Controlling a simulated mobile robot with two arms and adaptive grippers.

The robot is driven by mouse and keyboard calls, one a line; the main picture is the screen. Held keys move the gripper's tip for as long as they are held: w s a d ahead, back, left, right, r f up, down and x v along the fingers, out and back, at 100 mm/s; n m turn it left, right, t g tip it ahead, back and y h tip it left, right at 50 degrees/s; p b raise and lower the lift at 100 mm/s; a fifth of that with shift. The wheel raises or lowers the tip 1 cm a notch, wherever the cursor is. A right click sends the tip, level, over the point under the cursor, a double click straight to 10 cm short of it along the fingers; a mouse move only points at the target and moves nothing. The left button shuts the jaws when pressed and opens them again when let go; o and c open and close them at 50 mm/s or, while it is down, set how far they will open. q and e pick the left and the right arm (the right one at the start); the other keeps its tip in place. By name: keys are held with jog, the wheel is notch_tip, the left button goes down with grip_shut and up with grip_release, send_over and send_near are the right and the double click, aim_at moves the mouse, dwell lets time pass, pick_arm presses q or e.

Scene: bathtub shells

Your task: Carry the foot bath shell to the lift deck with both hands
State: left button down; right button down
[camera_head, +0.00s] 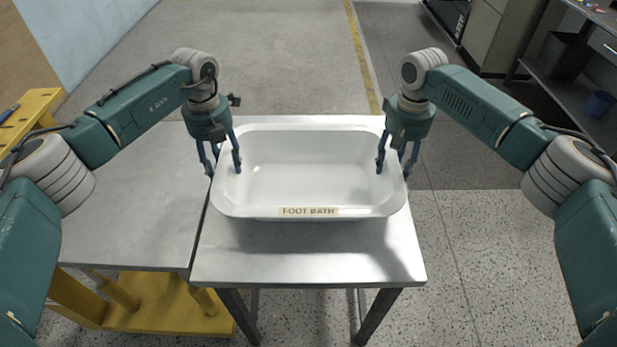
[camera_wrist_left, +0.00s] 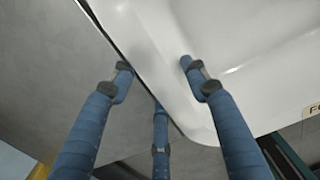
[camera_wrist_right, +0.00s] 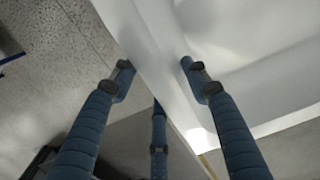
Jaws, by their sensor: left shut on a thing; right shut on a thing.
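The white foot bath shell (camera_head: 310,165), labelled FOOT BATH on its front, is upright and level over the steel table (camera_head: 400,262). A shadow lies under its front edge; I cannot tell whether it touches the table. My left gripper (camera_head: 224,168) is shut on its left rim, with fingers inside and outside the wall. My right gripper (camera_head: 391,170) is shut on its right rim the same way. The rim also shows between the fingers in the left wrist view (camera_wrist_left: 160,85) and the right wrist view (camera_wrist_right: 155,60). The grey lift deck (camera_head: 130,215), on a yellow frame, is left of the table.
The bare deck adjoins the table's left edge. A workbench with a blue bin (camera_head: 599,103) is at far right. The floor behind is open.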

pick_arm(q)
jog(key=shift+r, duration=0.25)
pick_arm(e)
jog(key=shift+w+r, duration=0.1)
jog(key=shift+r, duration=0.15)
